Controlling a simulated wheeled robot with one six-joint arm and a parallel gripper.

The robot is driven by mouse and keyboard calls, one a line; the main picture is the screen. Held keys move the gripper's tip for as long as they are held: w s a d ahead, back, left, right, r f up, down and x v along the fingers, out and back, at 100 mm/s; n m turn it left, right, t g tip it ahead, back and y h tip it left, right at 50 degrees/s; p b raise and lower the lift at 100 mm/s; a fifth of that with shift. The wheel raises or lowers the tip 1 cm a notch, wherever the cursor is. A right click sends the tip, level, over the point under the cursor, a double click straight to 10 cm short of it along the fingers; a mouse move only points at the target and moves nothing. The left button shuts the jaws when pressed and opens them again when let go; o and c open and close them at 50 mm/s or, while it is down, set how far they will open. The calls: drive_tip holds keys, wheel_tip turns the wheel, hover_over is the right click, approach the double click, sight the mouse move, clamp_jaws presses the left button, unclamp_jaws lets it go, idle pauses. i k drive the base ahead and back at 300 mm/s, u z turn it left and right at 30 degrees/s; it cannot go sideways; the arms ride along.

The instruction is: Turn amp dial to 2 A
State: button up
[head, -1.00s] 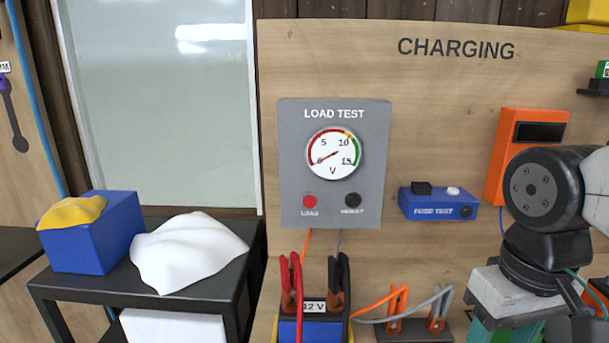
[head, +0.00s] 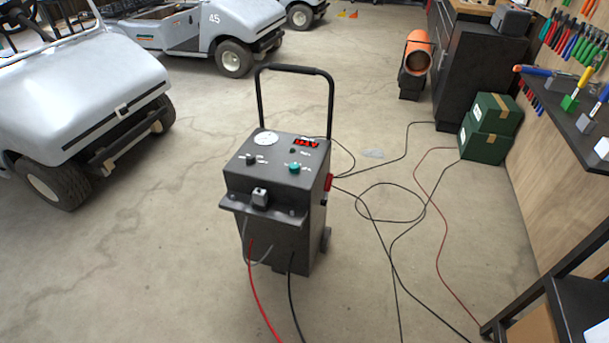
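A dark grey wheeled charger (head: 285,225) with a tall black handle stands upright on the floor in the middle of the head view. Its sloped top panel carries a white round dial face or gauge (head: 265,138), a lit red display (head: 306,141), a small dark knob (head: 250,159) and a green round control (head: 294,167). The lettering is too small to read, so I cannot tell which control is the amp dial or its setting. A grey block-like part (head: 260,196) is on the front ledge. My gripper is not in view.
Red (head: 255,290) and black (head: 294,290) cables run from the charger's front. More cables loop over the floor on the right. Grey carts (head: 85,85) stand at left and back. Green boxes (head: 485,145) and a tool bench (head: 575,120) line the right. Floor left of the charger is clear.

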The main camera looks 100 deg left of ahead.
sight(294, 167)
drive_tip(key=k, duration=0.8)
drive_tip(key=u, duration=3.95)
drive_tip(key=i, duration=4.95)
drive_tip(key=z, duration=3.85)
